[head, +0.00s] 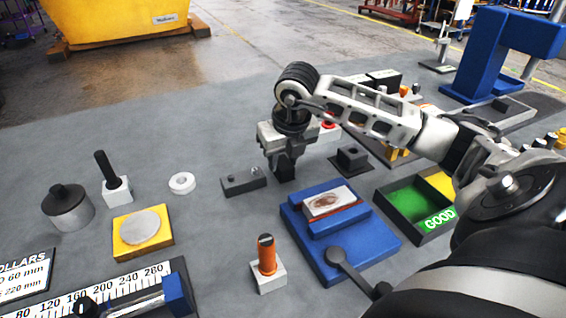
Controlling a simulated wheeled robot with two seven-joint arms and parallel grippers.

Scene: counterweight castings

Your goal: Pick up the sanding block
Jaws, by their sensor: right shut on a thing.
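My right gripper (284,158) points down over the middle of the grey table, just right of a small grey bar. It is shut on a dark block (285,171), which seems to be the sanding block. The fingers and the block are both dark, so the edge between them is hard to see. I cannot tell whether the block touches the table. My left gripper is out of view.
A blue fixture (329,250) holding a pale block (328,202) stands close right. The grey bar (243,182) is close left. An orange-handled tool (267,255) stands in front. A green-and-yellow tray (387,207) lies right. A white ring (182,183) lies left.

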